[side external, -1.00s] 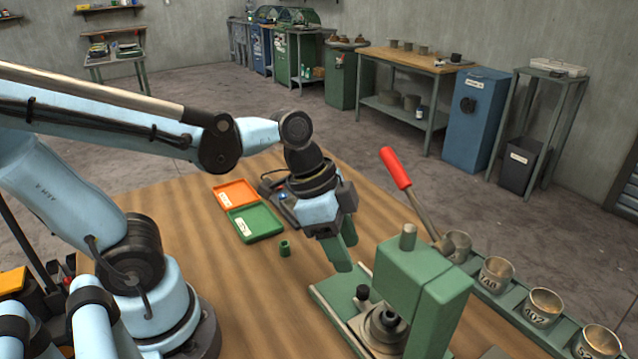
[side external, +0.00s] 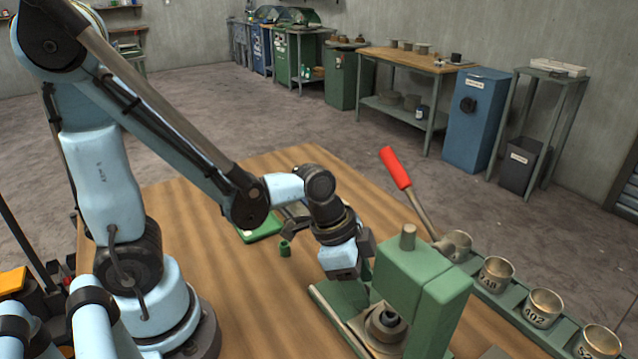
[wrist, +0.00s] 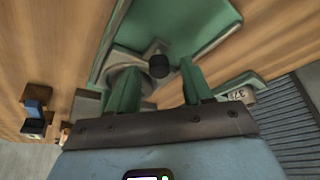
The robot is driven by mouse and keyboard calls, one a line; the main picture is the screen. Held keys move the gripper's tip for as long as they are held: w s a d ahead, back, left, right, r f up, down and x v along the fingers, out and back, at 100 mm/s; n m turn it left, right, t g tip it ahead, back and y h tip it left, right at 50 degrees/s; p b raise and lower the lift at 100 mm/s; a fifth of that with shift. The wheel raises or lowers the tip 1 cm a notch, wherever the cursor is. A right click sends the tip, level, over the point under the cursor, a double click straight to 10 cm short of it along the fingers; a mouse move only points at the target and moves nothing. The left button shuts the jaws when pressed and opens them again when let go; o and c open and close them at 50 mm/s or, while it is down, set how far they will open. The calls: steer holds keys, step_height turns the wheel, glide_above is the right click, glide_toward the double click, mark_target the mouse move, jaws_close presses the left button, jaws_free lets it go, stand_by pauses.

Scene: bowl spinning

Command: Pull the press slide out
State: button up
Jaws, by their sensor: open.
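The green press (side external: 425,285) stands on its green base at the table's front right, with a red-handled lever (side external: 396,168). Its metal slide (side external: 362,335) carries a round dark die (side external: 386,325). My gripper (side external: 352,300) points down over the near-left part of the press, with its green fingers low by the slide. In the wrist view, the black slide knob (wrist: 158,66) shows between the tips of my open gripper (wrist: 159,72). I cannot tell whether either finger touches it.
A green rack of numbered metal cups (side external: 543,308) runs along the right of the press. A small green cylinder (side external: 285,248) and a green tray (side external: 258,228) lie left of my gripper. The wooden table (side external: 250,300) is clear at front left.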

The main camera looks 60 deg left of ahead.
steer(key=shift+f, duration=0.1)
jaws_close()
stand_by(0.3)
steer(key=a, duration=0.9)
steer(key=shift+w+a, duration=0.1)
steer(key=shift+a, duration=0.3)
jaws_free()
steer(key=shift+d, duration=0.1)
